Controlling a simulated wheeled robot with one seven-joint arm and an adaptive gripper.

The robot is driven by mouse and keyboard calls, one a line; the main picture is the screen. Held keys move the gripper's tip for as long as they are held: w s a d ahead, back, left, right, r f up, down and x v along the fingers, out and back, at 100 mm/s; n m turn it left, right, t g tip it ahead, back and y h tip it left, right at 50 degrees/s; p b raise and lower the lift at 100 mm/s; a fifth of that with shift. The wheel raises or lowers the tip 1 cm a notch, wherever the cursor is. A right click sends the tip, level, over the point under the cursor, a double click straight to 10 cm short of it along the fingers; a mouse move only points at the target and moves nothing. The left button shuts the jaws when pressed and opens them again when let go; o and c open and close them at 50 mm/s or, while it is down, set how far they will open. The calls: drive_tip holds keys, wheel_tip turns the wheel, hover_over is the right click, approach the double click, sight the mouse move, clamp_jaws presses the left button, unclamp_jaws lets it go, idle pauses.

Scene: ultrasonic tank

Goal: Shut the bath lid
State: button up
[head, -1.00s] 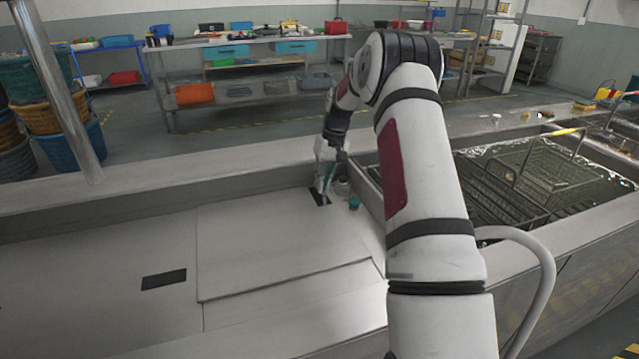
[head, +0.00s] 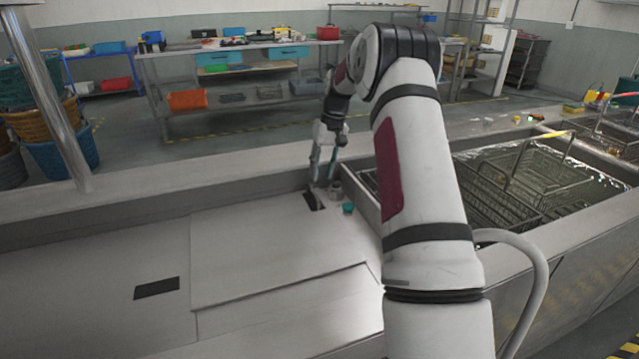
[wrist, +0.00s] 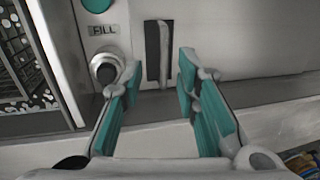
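The bath lid appears to be the pale grey flat panel (head: 265,245) on the counter left of my arm. A dark slot (head: 314,201) lies near its far right corner; the same dark slot (wrist: 158,52) shows upright in the wrist view. My gripper (head: 318,180) is over this slot at the counter's far side. Whether the fingertips touch the panel cannot be told.
A round metal knob (wrist: 105,70) under a FILL label sits close to the left finger. A teal button (head: 348,208) is beside it. The open liquid-filled tank (head: 480,160) with wire baskets (head: 525,175) lies right of my arm. Another dark slot (head: 157,288) is at left.

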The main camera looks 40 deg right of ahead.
wheel_tip(320, 180, up, 6)
drive_tip(key=d, duration=0.1)
drive_tip(key=shift+s+d, duration=0.15)
drive_tip(key=shift+s, duration=0.05)
idle(0.4)
drive_tip(key=s+a+r+n+t+h+p, duration=0.1)
drive_tip(key=s+a+r+p, duration=0.2)
drive_tip(key=s+a+r, duration=0.55)
drive_tip(key=s+a+r+n+h+p, duration=0.15)
drive_tip(key=s+a+r, duration=0.35)
drive_tip(key=a+r, duration=0.65)
drive_tip(key=s+a+t+p, duration=0.1)
drive_tip(key=s+a, duration=0.3)
drive_tip(key=s, duration=0.5)
drive_tip(key=s+a+p, duration=0.3)
drive_tip(key=s+a, duration=0.1)
drive_tip(key=s, duration=0.5)
drive_tip(key=s+a+n+t+p, duration=0.1)
drive_tip(key=s+a, duration=0.3)
drive_tip(key=s, duration=0.5)
drive_tip(key=shift+s+t+p, duration=0.25)
drive_tip(key=shift+t+p, duration=0.05)
drive_tip(key=shift+p, duration=0.25)
